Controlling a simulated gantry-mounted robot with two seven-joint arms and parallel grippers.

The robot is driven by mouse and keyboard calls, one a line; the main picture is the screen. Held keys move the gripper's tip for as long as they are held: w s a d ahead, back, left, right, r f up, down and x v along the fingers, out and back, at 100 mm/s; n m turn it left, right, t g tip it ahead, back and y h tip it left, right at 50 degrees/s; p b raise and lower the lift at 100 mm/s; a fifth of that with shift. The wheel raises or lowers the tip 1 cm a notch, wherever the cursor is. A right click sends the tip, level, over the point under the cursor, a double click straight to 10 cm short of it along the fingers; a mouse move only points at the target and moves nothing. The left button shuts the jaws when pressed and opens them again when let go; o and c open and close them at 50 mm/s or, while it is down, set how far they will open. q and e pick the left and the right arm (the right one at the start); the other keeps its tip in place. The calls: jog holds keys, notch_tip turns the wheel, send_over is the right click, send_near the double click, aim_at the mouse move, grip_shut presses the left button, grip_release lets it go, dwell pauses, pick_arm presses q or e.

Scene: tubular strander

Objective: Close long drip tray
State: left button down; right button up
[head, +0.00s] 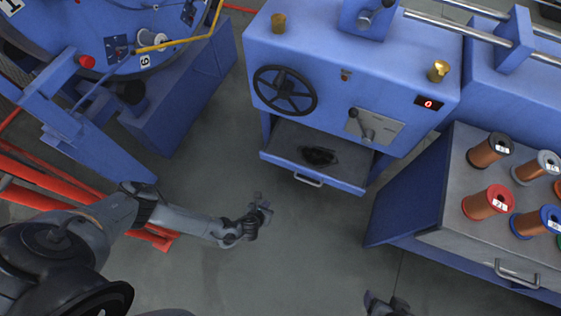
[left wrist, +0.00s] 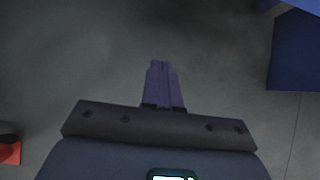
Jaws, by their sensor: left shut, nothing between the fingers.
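The long drip tray (head: 335,183) is a blue drawer with a grey inside, pulled out below the blue machine in the head view. A metal bar handle (head: 307,180) sits on its front, and a dark patch or object (head: 319,156) lies inside. My left gripper (head: 263,207) is shut and empty, in front of the tray and left of its handle, apart from it. Its closed purple-grey fingers (left wrist: 161,75) point over bare floor in the left wrist view. My right gripper (head: 385,304) shows only partly at the bottom edge, so its fingers are unclear.
The blue machine (head: 330,60) has a black handwheel (head: 285,91) and a lever (head: 366,132) above the tray. A cabinet (head: 440,242) with several spools stands at right. Red rails (head: 55,180) lie at left. Grey floor before the tray is clear.

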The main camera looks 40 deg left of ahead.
pick_arm(q)
jog(key=w+r+t, duration=0.1)
jog(key=w+r, duration=0.5)
jog(key=w, duration=0.2)
jog(key=b, duration=0.8)
send_near(287, 164)
jog(key=shift+x, duration=3)
jog(key=shift+s, duration=0.1)
pick_arm(e)
notch_tip(287, 164, down, 7)
jog(key=shift+w+d, duration=0.2)
jog(key=shift+d, duration=0.15)
pick_arm(q)
jog(key=shift+f, duration=0.1)
